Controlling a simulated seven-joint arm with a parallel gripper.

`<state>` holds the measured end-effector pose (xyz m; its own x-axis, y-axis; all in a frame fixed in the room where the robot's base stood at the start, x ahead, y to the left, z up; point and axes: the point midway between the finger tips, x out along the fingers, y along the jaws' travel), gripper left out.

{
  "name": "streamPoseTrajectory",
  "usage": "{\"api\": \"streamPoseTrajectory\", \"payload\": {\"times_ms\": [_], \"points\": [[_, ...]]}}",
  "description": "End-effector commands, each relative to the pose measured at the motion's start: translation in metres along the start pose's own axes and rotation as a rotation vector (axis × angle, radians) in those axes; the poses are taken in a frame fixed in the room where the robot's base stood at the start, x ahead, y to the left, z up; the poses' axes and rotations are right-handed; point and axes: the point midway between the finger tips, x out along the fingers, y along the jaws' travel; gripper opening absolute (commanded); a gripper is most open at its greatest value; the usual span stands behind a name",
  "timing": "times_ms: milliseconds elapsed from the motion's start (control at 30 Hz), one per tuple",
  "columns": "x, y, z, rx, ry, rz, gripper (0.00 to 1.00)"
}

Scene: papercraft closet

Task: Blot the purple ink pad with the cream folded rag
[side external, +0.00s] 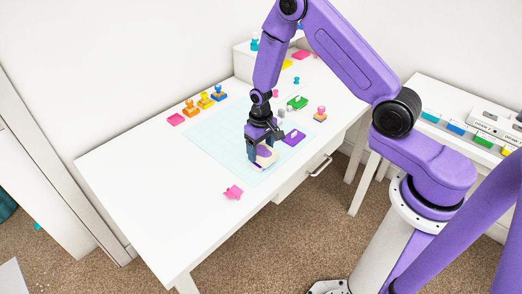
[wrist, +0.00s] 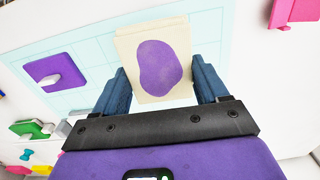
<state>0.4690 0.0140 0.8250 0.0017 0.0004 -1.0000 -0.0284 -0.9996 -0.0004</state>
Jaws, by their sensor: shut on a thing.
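The cream folded rag (side external: 267,160) is held between the fingers of my gripper (side external: 264,150), low over the front part of the mat. In the wrist view the rag (wrist: 143,38) faces the camera and shows a large rounded purple patch. My gripper (wrist: 160,66) is shut on its two sides. The purple ink pad (side external: 293,138) lies on the mat just right of my gripper and apart from the rag. It also shows at the left of the wrist view (wrist: 48,68), with a small pale piece on top. Whether the rag touches the mat is unclear.
A pale blue mat (side external: 215,130) covers the table's middle. A green pad (side external: 297,102) and a pink-topped stamp (side external: 320,114) stand beyond the purple pad. Orange, yellow and blue stamps (side external: 205,100) line the back edge. A pink piece (side external: 233,192) lies near the front.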

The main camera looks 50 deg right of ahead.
Motion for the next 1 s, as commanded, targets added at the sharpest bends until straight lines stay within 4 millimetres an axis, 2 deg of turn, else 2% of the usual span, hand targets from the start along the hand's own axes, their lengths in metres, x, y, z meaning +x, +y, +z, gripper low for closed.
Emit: {"api": "streamPoseTrajectory", "payload": {"times_ms": [1000], "points": [[-0.042, 0.000, 0.000, -0.001, -0.001, 0.000, 0.44]]}}
